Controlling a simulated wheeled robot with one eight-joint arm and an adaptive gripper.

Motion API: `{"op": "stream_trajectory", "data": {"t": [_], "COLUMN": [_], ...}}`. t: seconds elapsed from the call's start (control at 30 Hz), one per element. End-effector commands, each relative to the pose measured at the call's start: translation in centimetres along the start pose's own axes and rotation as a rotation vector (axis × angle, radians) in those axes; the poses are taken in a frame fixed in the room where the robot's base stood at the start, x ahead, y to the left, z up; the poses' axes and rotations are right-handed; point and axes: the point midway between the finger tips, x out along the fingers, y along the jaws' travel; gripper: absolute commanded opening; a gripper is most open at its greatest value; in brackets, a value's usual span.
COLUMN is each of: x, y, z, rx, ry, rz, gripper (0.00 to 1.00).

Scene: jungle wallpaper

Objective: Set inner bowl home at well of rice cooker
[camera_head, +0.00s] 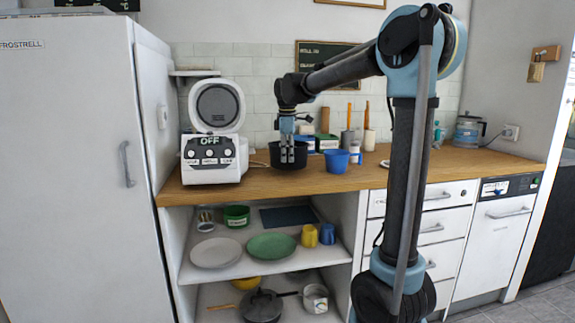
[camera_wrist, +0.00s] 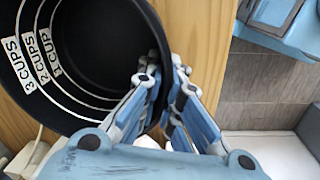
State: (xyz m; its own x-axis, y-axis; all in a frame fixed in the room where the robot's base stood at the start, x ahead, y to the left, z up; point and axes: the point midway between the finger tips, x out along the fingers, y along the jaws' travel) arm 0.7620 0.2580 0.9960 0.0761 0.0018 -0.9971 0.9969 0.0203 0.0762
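The rice cooker (camera_head: 210,172) is white and stands at the left end of the wooden counter. Its lid (camera_head: 217,106) is up and its display reads OFF. The inside of its well is hidden from this angle. The inner bowl (camera_head: 287,155) is black and upright, to the right of the cooker, at the counter. In the wrist view the inner bowl (camera_wrist: 100,45) shows white cup marks inside and looks empty. My gripper (camera_head: 288,133) points down at the bowl. In the wrist view my gripper (camera_wrist: 164,72) has one finger inside and one outside the rim, closed on the wall.
The fridge (camera_head: 75,150) borders the counter on the left. Dishes fill the shelves below.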

Motion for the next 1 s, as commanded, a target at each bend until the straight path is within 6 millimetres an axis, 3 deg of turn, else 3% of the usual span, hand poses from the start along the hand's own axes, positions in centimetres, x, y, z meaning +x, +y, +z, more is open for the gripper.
{"op": "stream_trajectory", "data": {"t": [0.2, 0.4, 0.5, 1.0], "x": [2.5, 2.7, 2.7, 2.5], "y": [-0.2, -0.2, -0.2, -0.2], "z": [0.0, 0.0, 0.1, 0.1], "rx": [0.0, 0.0, 0.001, 0.002], "ry": [0.0, 0.0, 0.0, 0.0], "rz": [0.0, 0.0, 0.0, 0.0], "gripper": [0.0, 0.0, 0.25, 0.25]}}
